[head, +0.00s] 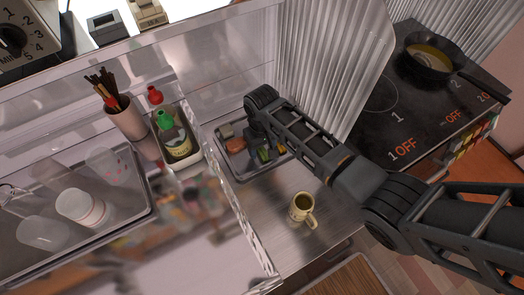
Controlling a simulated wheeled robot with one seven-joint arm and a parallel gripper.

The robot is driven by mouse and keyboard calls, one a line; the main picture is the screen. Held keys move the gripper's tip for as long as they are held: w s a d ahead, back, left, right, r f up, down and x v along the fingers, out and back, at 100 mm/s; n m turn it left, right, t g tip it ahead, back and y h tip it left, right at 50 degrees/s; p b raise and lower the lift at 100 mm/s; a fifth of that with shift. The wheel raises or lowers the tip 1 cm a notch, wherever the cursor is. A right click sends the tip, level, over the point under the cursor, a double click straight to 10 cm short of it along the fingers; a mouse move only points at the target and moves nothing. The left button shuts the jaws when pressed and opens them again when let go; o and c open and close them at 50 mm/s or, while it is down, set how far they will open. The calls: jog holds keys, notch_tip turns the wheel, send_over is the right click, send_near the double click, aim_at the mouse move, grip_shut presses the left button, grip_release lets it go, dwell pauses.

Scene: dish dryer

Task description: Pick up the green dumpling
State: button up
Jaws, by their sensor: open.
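A shallow grey tray (228,170) sits on the metal counter and holds several small food-like pieces. Among them is a small green piece (265,154), likely the green dumpling, though it is too small to tell for sure. An orange-brown piece (236,145) and a grey one (225,131) lie to its left. My gripper (257,147) points down into the tray from the bent wrist, right by the green piece. It is open, its fingers small and dark, partly hidden by my wrist. I cannot tell whether they touch anything.
A tan mug (301,208) stands on the counter in front of the tray. A clear partition (240,225) and a caddy with bottles (177,140) are to the left. A stove with a pan (430,58) is at the right, behind a corrugated panel (325,60).

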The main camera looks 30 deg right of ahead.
jog(key=shift+f, duration=0.35)
jog(key=c, duration=1.1)
